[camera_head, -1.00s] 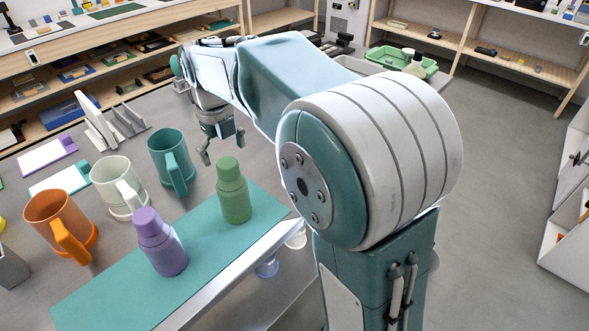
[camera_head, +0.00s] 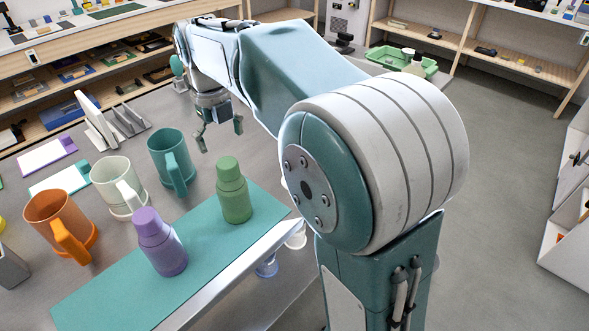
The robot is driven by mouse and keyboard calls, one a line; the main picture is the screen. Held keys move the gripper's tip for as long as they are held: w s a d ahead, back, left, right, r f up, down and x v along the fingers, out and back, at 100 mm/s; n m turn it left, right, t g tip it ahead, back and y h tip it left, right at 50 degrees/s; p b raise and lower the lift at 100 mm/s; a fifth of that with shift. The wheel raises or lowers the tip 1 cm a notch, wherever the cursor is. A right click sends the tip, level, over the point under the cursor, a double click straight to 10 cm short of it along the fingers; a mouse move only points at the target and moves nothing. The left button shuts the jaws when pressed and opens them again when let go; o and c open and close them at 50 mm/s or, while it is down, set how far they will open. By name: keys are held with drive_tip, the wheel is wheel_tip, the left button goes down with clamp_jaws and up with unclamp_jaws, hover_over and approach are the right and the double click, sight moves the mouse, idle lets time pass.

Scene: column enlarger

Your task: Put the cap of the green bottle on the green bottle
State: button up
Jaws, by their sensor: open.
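The green bottle (camera_head: 235,205) stands upright on the teal mat (camera_head: 105,300). A green cap (camera_head: 230,170) sits on top of it; I cannot tell how tightly it is seated. My gripper (camera_head: 221,137) is open and empty, fingers pointing down, above the table behind the green bottle and apart from it. A purple bottle (camera_head: 167,255) with a purple cap (camera_head: 148,222) on top stands on the same mat, to the left and nearer.
A teal mug (camera_head: 170,160), a white mug (camera_head: 112,182) and an orange mug (camera_head: 58,222) stand left of the bottles. A white rack (camera_head: 97,125) is further back. The mat's near side lies along the table edge. Grey table is clear around my gripper.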

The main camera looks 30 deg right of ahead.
drive_tip(key=shift+r, duration=0.65)
drive_tip(key=shift+r, duration=0.1)
wheel_tip(320, 180, up, 12)
drive_tip(key=s+d+f+n+t, duration=0.1)
drive_tip(key=s+f+n, duration=0.7)
drive_tip(key=n, duration=0.8)
drive_tip(key=s+d+f+n+t, duration=0.2)
drive_tip(key=s+f+n+t, duration=0.2)
drive_tip(key=s+f+n, duration=0.5)
drive_tip(key=shift+s+d+n+t, duration=0.3)
drive_tip(key=shift+s+n, duration=2.45)
drive_tip(key=shift+n, duration=1.35)
